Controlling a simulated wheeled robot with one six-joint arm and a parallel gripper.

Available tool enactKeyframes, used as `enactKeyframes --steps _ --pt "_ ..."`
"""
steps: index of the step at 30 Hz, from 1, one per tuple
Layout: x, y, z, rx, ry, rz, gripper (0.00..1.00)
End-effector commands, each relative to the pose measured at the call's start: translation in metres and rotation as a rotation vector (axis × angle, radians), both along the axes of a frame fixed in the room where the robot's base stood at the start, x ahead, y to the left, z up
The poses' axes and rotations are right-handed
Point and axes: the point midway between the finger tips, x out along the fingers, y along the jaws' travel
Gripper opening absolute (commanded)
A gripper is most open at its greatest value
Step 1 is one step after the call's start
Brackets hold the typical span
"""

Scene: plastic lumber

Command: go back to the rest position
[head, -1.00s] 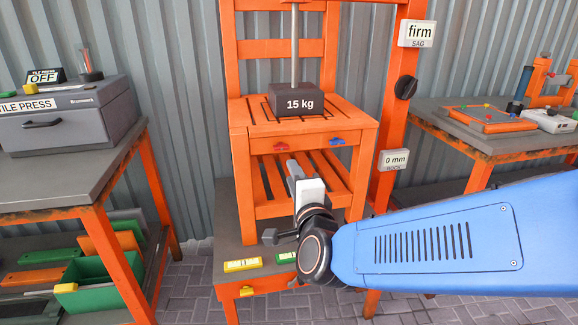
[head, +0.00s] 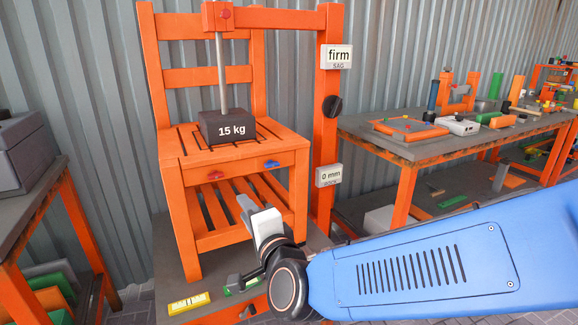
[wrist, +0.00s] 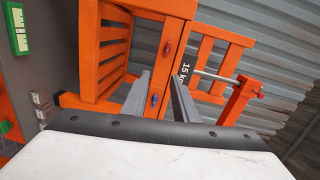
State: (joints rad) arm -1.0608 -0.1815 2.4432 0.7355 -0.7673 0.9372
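My blue arm (head: 420,265) reaches in from the right in the head view. My gripper (head: 244,204) is at its end, in front of the orange seat stand. In the wrist view the two grey fingers of my gripper (wrist: 160,95) are apart with nothing between them. I cannot tell how far the fingertips are from the stand.
The orange stand (head: 235,157) carries a 15 kg weight (head: 230,129) on a rod. A yellow label piece (head: 188,303) lies on the grey platform. A bench (head: 385,150) with trays and devices stands right, and another bench (head: 25,200) stands left.

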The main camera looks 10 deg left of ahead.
Motion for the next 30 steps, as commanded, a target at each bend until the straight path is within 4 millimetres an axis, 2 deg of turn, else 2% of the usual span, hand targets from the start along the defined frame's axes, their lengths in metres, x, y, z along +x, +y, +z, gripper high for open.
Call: enactKeyframes --steps 3,7,15,23,30 --pt "0.014 -0.028 0.0 -0.101 -0.001 0.019 0.27" --pt "0.022 -0.058 -0.005 -0.225 0.001 0.05 0.27" --pt "0.024 -0.129 -0.022 -0.496 0.016 0.114 0.27" --pt "0.007 -0.207 -0.045 -0.762 0.055 0.176 0.27" --pt "-0.026 -0.284 -0.07 -1.003 0.134 0.238 0.27"
